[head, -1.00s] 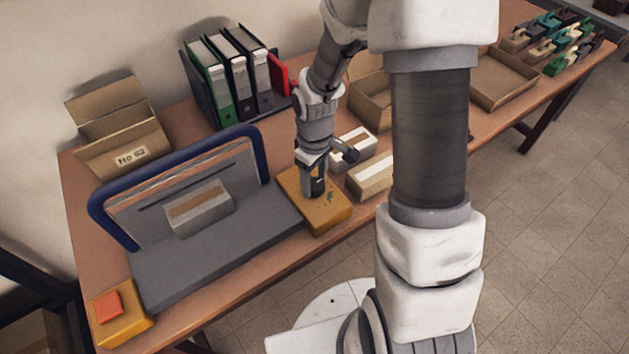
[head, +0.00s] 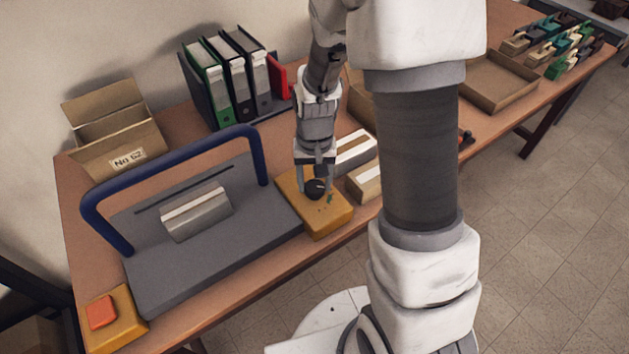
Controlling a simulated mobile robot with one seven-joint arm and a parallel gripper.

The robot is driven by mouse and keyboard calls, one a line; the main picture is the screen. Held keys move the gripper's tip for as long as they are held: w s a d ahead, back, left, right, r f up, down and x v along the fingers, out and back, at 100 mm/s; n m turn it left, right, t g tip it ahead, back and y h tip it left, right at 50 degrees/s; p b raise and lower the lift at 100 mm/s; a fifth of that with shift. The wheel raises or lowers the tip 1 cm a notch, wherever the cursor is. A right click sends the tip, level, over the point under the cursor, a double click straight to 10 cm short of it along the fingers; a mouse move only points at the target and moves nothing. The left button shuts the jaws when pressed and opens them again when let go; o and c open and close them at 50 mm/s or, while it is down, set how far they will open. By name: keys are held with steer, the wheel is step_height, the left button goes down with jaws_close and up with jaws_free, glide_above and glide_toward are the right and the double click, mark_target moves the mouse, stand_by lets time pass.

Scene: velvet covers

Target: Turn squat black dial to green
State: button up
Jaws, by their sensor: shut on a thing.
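The squat black dial (head: 315,188) sits on top of a yellow box (head: 322,217) near the front edge of the table. A small green mark (head: 329,198) shows on the box top, just right of and below the dial. My gripper (head: 316,189) reaches down from above, with one finger on the left and one on the right of the dial, and is shut on it. The dial's pointer is too small to read clearly, so I cannot tell its exact setting.
A red button (head: 102,312) sits at the front left. Pale boxes (head: 364,180) stand close on the right. Folders (head: 228,75) stand behind.

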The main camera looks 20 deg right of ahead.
mark_target(315, 186)
steer(key=shift+m, duration=0.5)
steer(key=o, duration=1.4)
step_height(315, 186, up, 18)
steer(key=shift+f+p, duration=0.25)
steer(key=shift+p, duration=1)
